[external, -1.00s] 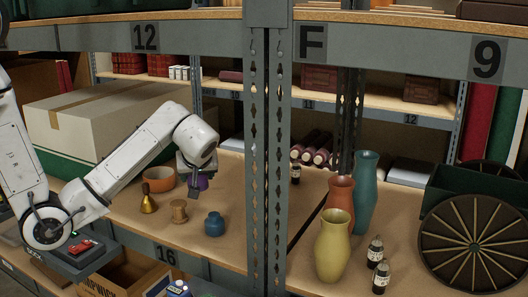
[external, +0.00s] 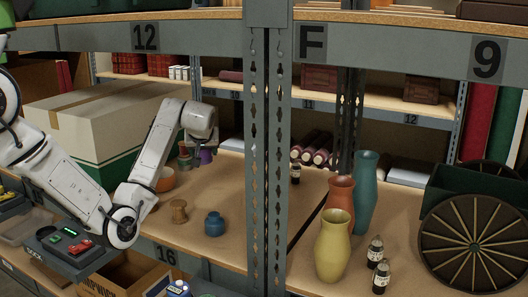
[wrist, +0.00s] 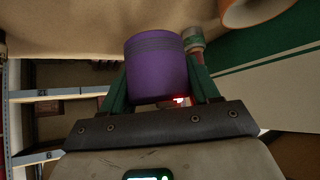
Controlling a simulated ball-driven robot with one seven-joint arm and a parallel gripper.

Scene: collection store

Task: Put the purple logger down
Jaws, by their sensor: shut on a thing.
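The purple logger (wrist: 157,72) is a short purple cylinder with a greyish band near one end. In the wrist view it sits between the two green fingers of my gripper (wrist: 160,85), which is shut on it. In the external view the logger (external: 206,157) shows as a small purple patch under my gripper (external: 197,153), over the back part of the left shelf bay. Its lower end is partly hidden, and I cannot tell whether it touches the shelf board (external: 190,232).
An orange bowl (external: 166,180) is close to my gripper, partly behind my arm. A wooden spool (external: 179,211) and a blue jar (external: 214,224) stand in front. A large carton (external: 75,125) is at left, a grey upright (external: 265,180) at right. Board around the jar is bare.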

